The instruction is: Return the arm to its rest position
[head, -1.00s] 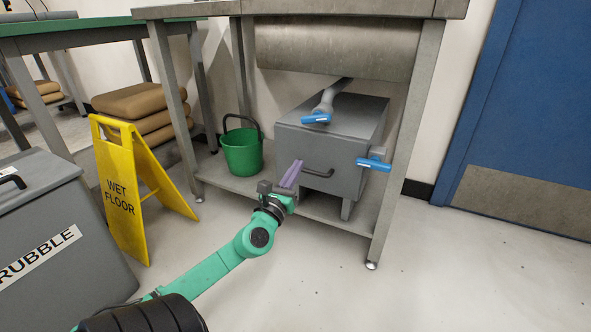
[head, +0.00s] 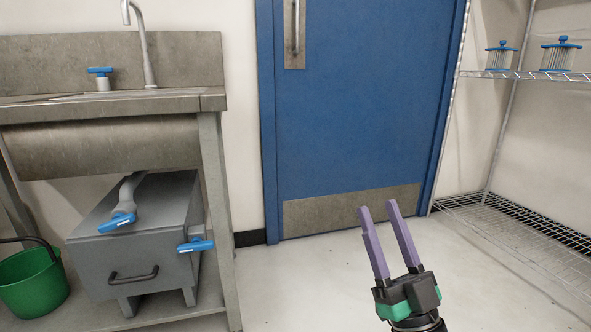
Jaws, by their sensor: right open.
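My right gripper (head: 386,238) is in the lower right of the head view, with its two purple fingers pointing up and apart. Nothing is between the fingers. It is held above the bare floor in front of the blue door, clear of the sink unit. Only its wrist end shows at the bottom edge; the rest of that arm is out of view. My left gripper is not in view.
A steel sink unit (head: 215,145) stands at left, with a grey box (head: 150,245) with blue-handled valves (head: 196,245) and a green bucket (head: 35,285) beneath. A blue door (head: 355,100) is behind. Wire shelving (head: 530,240) stands at right. The middle floor is clear.

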